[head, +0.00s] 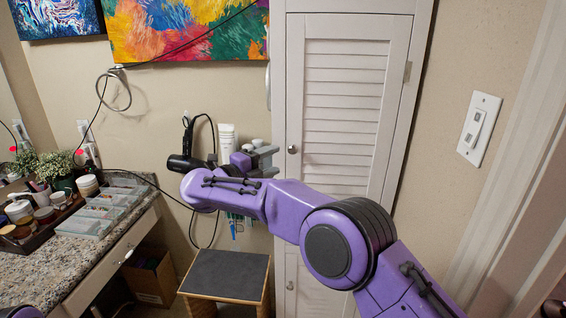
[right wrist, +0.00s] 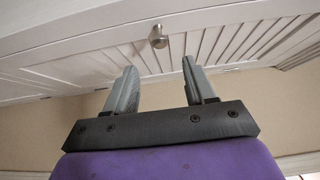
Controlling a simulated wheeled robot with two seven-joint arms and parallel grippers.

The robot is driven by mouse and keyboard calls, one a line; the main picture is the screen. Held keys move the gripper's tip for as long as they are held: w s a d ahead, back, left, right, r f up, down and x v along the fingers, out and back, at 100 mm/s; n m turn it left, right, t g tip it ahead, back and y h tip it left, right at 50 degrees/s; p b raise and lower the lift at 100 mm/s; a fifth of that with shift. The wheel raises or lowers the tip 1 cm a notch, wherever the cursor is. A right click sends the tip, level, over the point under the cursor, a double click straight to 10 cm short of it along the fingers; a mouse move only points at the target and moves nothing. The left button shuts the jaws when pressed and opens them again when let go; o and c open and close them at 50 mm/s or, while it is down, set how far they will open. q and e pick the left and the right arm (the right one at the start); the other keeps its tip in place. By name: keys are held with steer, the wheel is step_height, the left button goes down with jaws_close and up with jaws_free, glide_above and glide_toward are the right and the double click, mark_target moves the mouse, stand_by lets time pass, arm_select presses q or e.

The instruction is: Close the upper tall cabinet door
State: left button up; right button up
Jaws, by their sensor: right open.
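The upper tall cabinet door (head: 345,100) is white and louvered, with a hinge on its right edge. It looks flush or nearly flush with the cabinet frame (head: 420,40); I cannot tell whether a small gap is left. Its round metal knob (head: 292,149) is on the left side. My right gripper (head: 273,158) is open and empty just left of the knob. In the right wrist view, the knob (right wrist: 158,38) shows beyond and between the open fingertips of the right gripper (right wrist: 160,72), with nothing between the fingers. My left gripper is out of view.
A granite counter (head: 75,250) with jars and clear trays is at left. A black hair dryer (head: 185,163) and a white tube (head: 227,140) are on the wall behind my right gripper. A dark-topped stool (head: 226,275) stands below. A light switch (head: 478,128) is at right.

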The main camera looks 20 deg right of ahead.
steer(key=v, duration=0.5)
steer(key=shift+b, duration=0.4)
step_height(320, 180, down, 11)
steer(key=w+a+n+t+y, duration=0.25)
steer(key=n+t+y, duration=0.25)
steer(key=n+t, duration=0.45)
steer(key=s+d+f+n+g+y, duration=0.1)
steer(key=s+d+f+n+y, duration=0.15)
steer(key=f, duration=0.45)
steer(key=s+d+f+n+g+y, duration=0.1)
steer(key=s+f+n+y, duration=0.1)
steer(key=f+n, duration=0.3)
steer(key=s+d+f+n+g+y, duration=0.1)
steer(key=s+d+f+n+y, duration=0.15)
steer(key=f, duration=0.55)
steer(key=s+d+f+n+g, duration=0.2)
steer(key=s+d+f+g, duration=0.1)
steer(key=s+f, duration=0.5)
steer(key=s+d+f+n+g, duration=0.25)
steer(key=s+f, duration=0.25)
steer(key=s, duration=0.5)
steer(key=s+d+f+g, duration=0.2)
steer(key=s+d+g, duration=0.1)
steer(key=s, duration=0.8)
steer(key=s+d+f+g, duration=0.3)
steer(key=s+d, duration=0.2)
steer(key=s, duration=0.6)
steer(key=shift+s, duration=0.4)
